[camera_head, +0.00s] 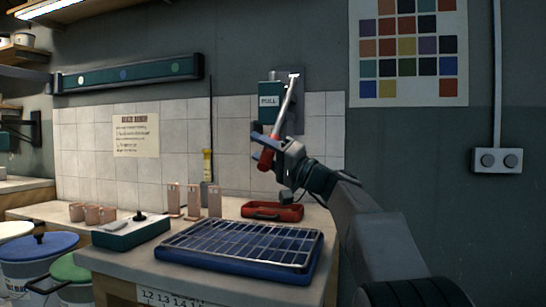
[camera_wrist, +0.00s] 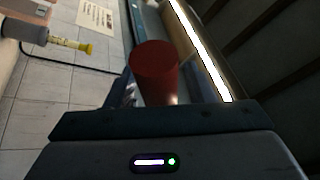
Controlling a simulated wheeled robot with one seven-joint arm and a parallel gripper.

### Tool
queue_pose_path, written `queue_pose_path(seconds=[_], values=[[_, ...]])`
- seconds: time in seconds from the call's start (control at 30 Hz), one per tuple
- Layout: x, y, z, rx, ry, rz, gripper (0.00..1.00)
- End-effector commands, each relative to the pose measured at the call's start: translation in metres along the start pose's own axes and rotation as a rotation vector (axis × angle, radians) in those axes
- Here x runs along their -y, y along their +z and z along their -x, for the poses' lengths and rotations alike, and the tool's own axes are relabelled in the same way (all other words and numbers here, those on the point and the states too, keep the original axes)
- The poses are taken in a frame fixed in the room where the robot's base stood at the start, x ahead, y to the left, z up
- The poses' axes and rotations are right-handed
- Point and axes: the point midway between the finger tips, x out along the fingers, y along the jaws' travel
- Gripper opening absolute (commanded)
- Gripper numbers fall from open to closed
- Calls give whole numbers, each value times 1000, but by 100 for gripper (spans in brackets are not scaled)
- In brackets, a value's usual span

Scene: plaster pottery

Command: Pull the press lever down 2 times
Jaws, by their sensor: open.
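The press lever has a bare metal rod (camera_head: 287,103) and a red grip (camera_head: 266,159) at its lower end. It hangs from a dark wall plate (camera_head: 291,82) beside a green "PULL" sign (camera_head: 269,101) and slants down to the left. My gripper (camera_head: 272,142) is at the lower part of the lever, with its open jaws around the red grip. In the wrist view the round end of the red grip (camera_wrist: 155,68) stands between the fingers. I cannot tell whether the fingers touch it.
Below is a counter with a blue tray under a wire rack (camera_head: 240,243), a red tray (camera_head: 272,211), a dark green box (camera_head: 131,231) and several small clay pieces (camera_head: 92,213). Lidded buckets (camera_head: 40,250) stand at left.

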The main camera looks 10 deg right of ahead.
Motion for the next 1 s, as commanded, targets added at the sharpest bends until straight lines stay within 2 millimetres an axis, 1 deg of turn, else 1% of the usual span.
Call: queue_pose_path(seconds=[0.17,0.5,0.6,0.7,0.8,1.0], values=[[0,-2,21,-4,2,0,49],[0,-2,96,-5,4,-1,49],[1,-1,114,-3,2,0,49],[0,-1,126,-3,2,0,49],[0,-1,134,-3,2,-1,49],[0,0,137,-1,1,0,49]])
